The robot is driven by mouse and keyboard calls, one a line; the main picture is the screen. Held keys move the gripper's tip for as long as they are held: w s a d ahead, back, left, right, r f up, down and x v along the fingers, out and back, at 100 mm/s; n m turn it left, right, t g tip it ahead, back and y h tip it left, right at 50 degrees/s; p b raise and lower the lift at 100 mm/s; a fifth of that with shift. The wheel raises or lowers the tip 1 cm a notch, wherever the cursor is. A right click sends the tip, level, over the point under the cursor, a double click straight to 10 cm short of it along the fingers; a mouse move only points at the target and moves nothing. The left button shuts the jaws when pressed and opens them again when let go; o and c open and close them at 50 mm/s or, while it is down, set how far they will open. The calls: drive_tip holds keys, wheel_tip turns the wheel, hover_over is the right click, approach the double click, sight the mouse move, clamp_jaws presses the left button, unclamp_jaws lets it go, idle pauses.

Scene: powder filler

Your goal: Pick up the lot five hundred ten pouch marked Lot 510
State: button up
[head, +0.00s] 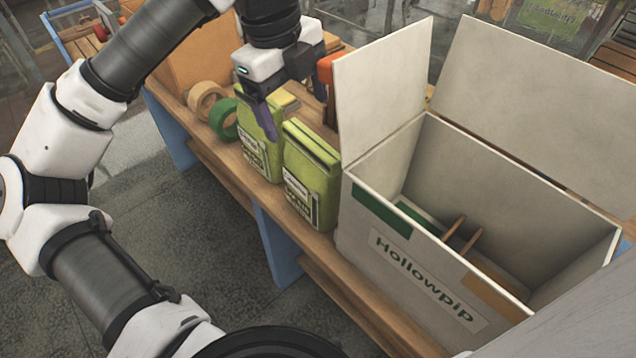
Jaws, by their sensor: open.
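Two green pouches with white-and-dark labels stand upright on the wooden bench. One is the left pouch (254,158), and the other is the right pouch (312,178), nearer the white box. The label print is too small to tell surely which is Lot 510. My gripper (266,122) points down at the left pouch's top, with a purple finger in front of its upper right part. It is open. The other finger is mostly hidden, and I cannot tell whether either finger touches the pouch.
An open white box (385,262) marked Hollowpip stands close to the right pouch, its flaps raised. A cardboard box (200,50) stands at the back left.

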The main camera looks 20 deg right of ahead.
sight(310, 157)
drive_tip(key=f, duration=0.4)
drive_tip(key=d+f+p, duration=0.1)
drive_tip(key=f, duration=0.3)
drive_tip(key=d+f+p, duration=0.1)
drive_tip(key=f, duration=0.3)
drive_tip(key=shift+s+d, duration=0.1)
drive_tip(key=shift+s, duration=0.05)
drive_tip(key=shift+c, duration=0.4)
drive_tip(key=c, duration=1.5)
drive_tip(key=shift+r, duration=0.2)
